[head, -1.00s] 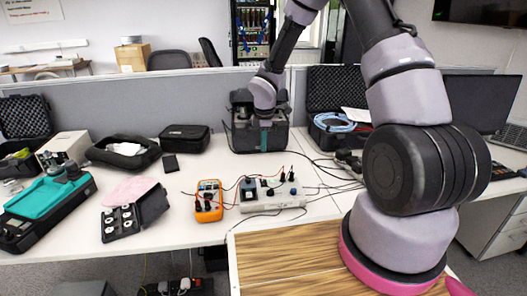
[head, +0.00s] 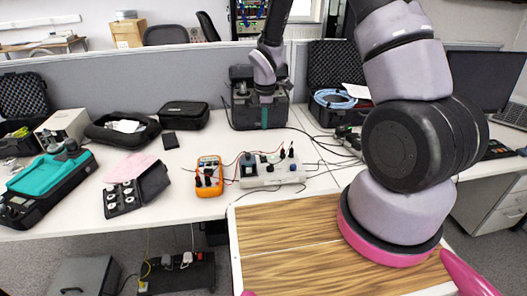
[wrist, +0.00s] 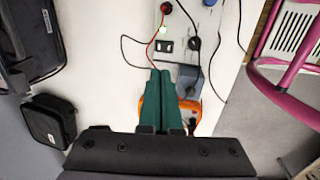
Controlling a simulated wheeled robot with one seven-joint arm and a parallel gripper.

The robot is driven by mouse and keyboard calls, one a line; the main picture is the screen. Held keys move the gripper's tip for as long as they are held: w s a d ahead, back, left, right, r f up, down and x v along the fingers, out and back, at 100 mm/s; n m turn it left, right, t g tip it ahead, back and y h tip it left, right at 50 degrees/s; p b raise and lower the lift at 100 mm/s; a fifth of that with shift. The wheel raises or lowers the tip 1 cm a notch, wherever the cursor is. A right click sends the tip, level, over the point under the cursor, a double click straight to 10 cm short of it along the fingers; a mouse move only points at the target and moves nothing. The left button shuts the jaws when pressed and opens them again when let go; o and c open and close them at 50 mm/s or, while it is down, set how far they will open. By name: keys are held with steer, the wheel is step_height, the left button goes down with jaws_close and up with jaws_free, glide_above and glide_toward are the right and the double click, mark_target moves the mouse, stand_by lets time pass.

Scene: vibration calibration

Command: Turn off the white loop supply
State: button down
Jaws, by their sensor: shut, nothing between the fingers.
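The white loop supply (head: 272,172) is a low pale box with several plugs, knobs and leads on top. It lies on the white table, right of an orange multimeter (head: 209,177). In the wrist view, part of the supply (wrist: 180,48) shows beyond my fingertips, with a small black rocker switch (wrist: 166,45) on its face. My gripper (wrist: 161,71) has green fingers that are shut together and empty. They appear over the near end of the supply and partly cover the multimeter (wrist: 185,118). I cannot tell their height above it. In the head view my wrist hangs before a black case.
The open-topped black case (head: 244,116) stands behind the supply. A black zipped pouch (head: 184,115) and a black component tray (head: 138,190) lie to the left. Loose leads cross the table right of the supply. A wood-topped surface (head: 290,225) is in front.

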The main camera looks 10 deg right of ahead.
mark_target(263, 157)
steer(key=f, duration=0.4)
steer(key=w+f, duration=0.1)
steer(key=f, duration=0.9)
steer(key=shift+w, duration=0.35)
steer(key=shift+s, duration=0.1)
